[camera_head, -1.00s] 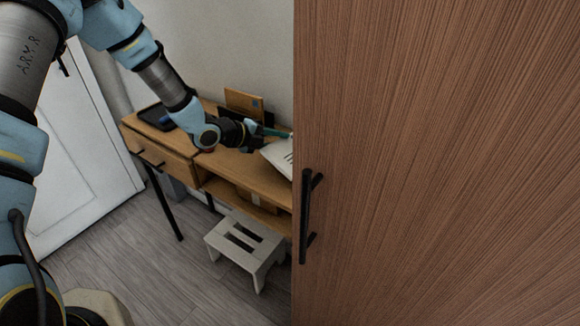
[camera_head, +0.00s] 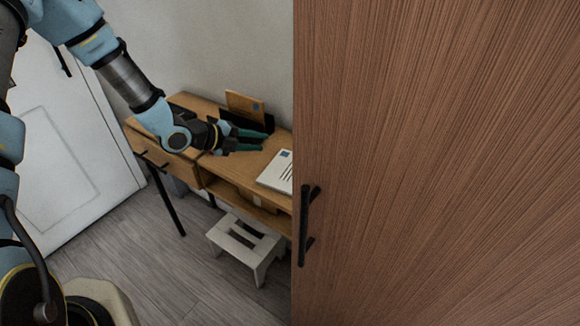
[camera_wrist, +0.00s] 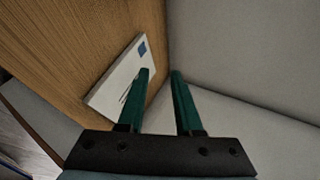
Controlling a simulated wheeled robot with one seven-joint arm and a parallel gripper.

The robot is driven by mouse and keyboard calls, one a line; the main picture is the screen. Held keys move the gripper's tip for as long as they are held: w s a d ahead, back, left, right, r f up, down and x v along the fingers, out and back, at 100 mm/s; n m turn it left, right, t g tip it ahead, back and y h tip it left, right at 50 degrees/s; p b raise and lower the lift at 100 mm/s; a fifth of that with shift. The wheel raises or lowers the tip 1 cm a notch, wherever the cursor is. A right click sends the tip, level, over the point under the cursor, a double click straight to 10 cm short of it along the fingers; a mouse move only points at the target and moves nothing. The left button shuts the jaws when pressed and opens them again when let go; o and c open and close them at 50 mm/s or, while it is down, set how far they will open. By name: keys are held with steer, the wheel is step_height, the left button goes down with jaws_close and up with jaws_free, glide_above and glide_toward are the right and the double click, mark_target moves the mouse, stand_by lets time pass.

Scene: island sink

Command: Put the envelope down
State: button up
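A white envelope (camera_head: 274,174) with a blue stamp and dark lines lies on the wooden desk (camera_head: 232,165), close to the cabinet edge that cuts off its right side. The envelope also shows in the wrist view (camera_wrist: 120,84), lying on the wood, partly behind the left finger. My gripper (camera_head: 264,140) is open, with its green fingers apart and nothing between them. It is above the desk, to the left of and behind the envelope. The fingers also show in the wrist view (camera_wrist: 160,73).
A brown envelope (camera_head: 245,104) stands in a black holder (camera_head: 262,121) at the back of the desk by the wall. A tall wooden cabinet door (camera_head: 430,160) with a black handle (camera_head: 304,225) fills the right. A white step stool (camera_head: 245,240) stands on the floor below the desk.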

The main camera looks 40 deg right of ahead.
step_height(320, 180, up, 7)
steer(key=a+p, duration=0.2)
steer(key=p, duration=0.4)
steer(key=shift+w+a+r+p, duration=0.15)
steer(key=shift+a+r+p, duration=0.05)
steer(key=shift+a+p, duration=0.1)
steer(key=a+r+m+t+y+b, duration=0.1)
steer(key=a+m+y, duration=0.3)
steer(key=a+m, duration=0.8)
steer(key=s+a+r+m+t+y+b, duration=0.1)
steer(key=a+r+m+y, duration=0.3)
steer(key=a+m, duration=0.8)
steer(key=a+r+m+t+y+b, duration=0.1)
steer(key=a+r+m+y+b, duration=0.2)
steer(key=a+m, duration=0.8)
steer(key=a+y, duration=0.1)
steer(key=a, duration=0.5)
steer(key=shift+s+m, duration=0.3)
steer(key=shift+m, duration=0.1)
